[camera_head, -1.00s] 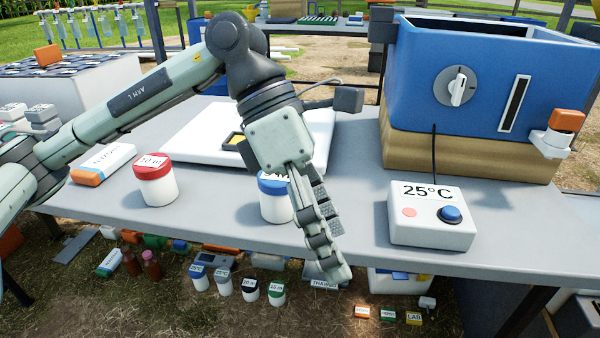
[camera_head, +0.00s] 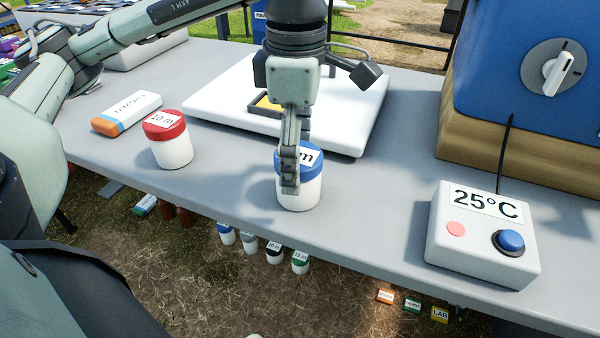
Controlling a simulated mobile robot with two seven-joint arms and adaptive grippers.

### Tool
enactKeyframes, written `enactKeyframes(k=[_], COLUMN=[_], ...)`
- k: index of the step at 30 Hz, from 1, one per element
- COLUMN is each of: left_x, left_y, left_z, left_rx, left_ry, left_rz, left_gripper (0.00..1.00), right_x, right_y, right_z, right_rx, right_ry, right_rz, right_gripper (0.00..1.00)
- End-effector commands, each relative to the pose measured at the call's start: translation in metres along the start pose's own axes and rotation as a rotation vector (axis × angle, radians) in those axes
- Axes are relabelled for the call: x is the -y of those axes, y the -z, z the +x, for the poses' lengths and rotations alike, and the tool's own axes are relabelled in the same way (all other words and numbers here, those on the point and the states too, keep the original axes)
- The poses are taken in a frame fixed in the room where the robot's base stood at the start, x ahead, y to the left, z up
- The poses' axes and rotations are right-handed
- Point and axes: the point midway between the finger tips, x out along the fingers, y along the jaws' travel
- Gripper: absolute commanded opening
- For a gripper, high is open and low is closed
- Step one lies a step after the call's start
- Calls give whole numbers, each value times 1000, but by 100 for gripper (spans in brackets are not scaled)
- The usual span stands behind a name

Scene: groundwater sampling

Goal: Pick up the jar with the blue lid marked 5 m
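The white jar with the blue lid (camera_head: 311,196) stands upright on the grey table, right of the red-lidded jar. Its lid label is partly covered by my gripper; only an "m" shows, so the number cannot be read. My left gripper (camera_head: 294,160) points down at this jar. One finger hangs in front of the lid and the jar's near left side; the other is mostly hidden behind it. I cannot tell whether the fingers touch or grip the jar. My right gripper is not in view.
A red-lidded jar marked 10 m (camera_head: 173,147) stands to the left, near a white and orange box (camera_head: 126,115). A white tray (camera_head: 222,97) lies behind. A 25°C control box (camera_head: 478,250) and a blue tank (camera_head: 490,75) stand right. Several jars stand on the ground below.

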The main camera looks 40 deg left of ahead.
Motion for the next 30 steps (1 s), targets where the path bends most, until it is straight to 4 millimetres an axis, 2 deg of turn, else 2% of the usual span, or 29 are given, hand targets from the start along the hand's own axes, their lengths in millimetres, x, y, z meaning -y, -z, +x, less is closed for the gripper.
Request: enactKeyframes(k=[3, 6, 15, 30], left_x=[2, 2, 1, 1], left_y=[1, 0, 0, 0], left_z=[20, 32, 37, 36], left_rx=[-2, 0, 1, 1], left_ry=[2, 2, 1, 1], left_rz=[-1, -2, -1, -1], left_gripper=[82, 82, 82, 20], right_x=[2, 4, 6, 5], right_y=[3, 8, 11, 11], right_z=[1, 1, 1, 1], right_rx=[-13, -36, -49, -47], right_ry=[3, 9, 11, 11], right_rz=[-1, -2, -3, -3], right_gripper=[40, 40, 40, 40])
